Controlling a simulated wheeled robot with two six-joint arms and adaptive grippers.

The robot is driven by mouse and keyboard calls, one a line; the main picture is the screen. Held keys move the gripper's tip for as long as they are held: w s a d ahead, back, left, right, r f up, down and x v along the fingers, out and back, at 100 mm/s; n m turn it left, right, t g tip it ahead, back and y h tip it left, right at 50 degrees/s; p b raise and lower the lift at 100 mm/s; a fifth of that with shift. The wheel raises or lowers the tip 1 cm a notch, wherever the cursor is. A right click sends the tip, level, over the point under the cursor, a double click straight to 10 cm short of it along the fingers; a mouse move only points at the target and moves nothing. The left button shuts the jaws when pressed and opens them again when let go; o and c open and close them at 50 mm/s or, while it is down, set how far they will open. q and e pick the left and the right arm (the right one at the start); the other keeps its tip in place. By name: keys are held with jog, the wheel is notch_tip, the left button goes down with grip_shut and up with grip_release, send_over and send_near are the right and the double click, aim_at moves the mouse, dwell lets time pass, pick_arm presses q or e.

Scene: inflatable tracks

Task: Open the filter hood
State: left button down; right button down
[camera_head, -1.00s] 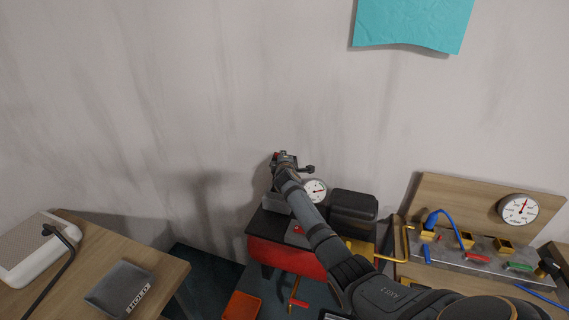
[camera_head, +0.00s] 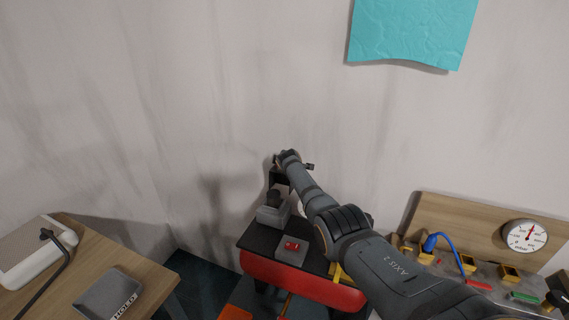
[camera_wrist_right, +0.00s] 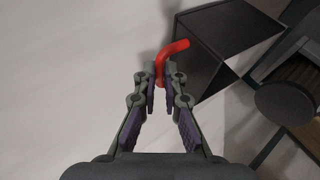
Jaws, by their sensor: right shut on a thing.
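The filter hood is a dark, hollow box with a red bent handle (camera_wrist_right: 174,55) in the right wrist view. My right gripper (camera_wrist_right: 161,78) is shut on this handle, its fingers either side of the red bar. In the head view the right gripper (camera_head: 287,158) is close to the wall, with the dark hood (camera_head: 280,178) partly hidden below it. Under it stands a grey filter housing (camera_head: 272,214) with a dark round part (camera_head: 274,197) showing on top. The hood stands raised above this housing. My left gripper is not in view.
A red button box (camera_head: 292,248) sits on the black-topped red bench (camera_head: 300,283). A board with a gauge (camera_head: 524,236) and coloured valves is at right. A wooden table (camera_head: 150,270) with a white device is at left. My right arm hides part of the bench.

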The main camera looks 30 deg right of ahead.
jog(key=shift+w+d+r, duration=0.1)
jog(key=shift+w+r, duration=0.05)
jog(key=shift+r, duration=0.25)
jog(key=shift+w+d+r, duration=0.1)
jog(key=shift+r, duration=0.3)
jog(key=c, duration=1.4)
grip_release()
jog(key=shift+c, duration=0.2)
jog(key=shift+f, duration=0.2)
jog(key=shift+s+a+f, duration=0.1)
jog(key=shift+s+f, duration=0.05)
jog(key=shift+s, duration=0.05)
jog(key=shift+s, duration=0.1)
jog(key=v, duration=1.2)
jog(key=shift+f, duration=0.1)
